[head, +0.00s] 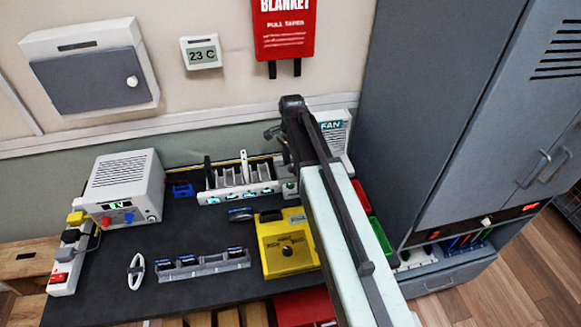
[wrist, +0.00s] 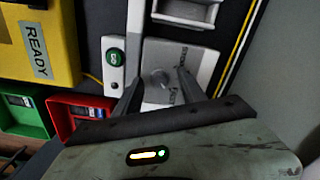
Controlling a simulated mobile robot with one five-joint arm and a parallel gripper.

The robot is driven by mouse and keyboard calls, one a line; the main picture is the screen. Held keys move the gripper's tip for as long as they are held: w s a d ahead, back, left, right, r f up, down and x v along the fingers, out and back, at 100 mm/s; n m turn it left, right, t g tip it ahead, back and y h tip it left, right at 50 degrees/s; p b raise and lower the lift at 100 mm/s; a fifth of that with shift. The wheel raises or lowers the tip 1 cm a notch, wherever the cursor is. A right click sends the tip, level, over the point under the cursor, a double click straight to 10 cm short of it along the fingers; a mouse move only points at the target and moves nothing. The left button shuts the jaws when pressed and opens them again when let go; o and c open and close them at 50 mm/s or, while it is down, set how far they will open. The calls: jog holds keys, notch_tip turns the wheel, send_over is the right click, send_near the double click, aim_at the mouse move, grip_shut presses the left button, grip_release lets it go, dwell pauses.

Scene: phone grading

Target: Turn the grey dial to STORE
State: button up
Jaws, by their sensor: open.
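The grey dial (wrist: 160,79) shows in the wrist view as a round knob on a pale grey plate (wrist: 153,53). Small dark lettering is printed on the plate, sideways and blurred, so I cannot read the dial's setting for sure. My gripper (wrist: 159,88) is open, with one finger to each side of the dial. I cannot tell whether either finger touches it. In the head view my arm reaches to the back of the bench and hides the dial.
A white strip with a green button (wrist: 114,56) is beside the plate. A yellow box marked READY (wrist: 38,50), a red bin (wrist: 75,112) and a green bin (wrist: 25,115) are left of my gripper. A FAN unit (head: 336,131) stands at the back, by the grey cabinet (head: 425,120).

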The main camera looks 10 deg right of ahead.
grip_shut()
jog(key=shift+n, duration=0.3)
jog(key=n, duration=0.3)
jog(key=shift+n, duration=0.3)
jog(key=n, duration=0.4)
jog(key=shift+n, duration=0.3)
jog(key=n, duration=0.9)
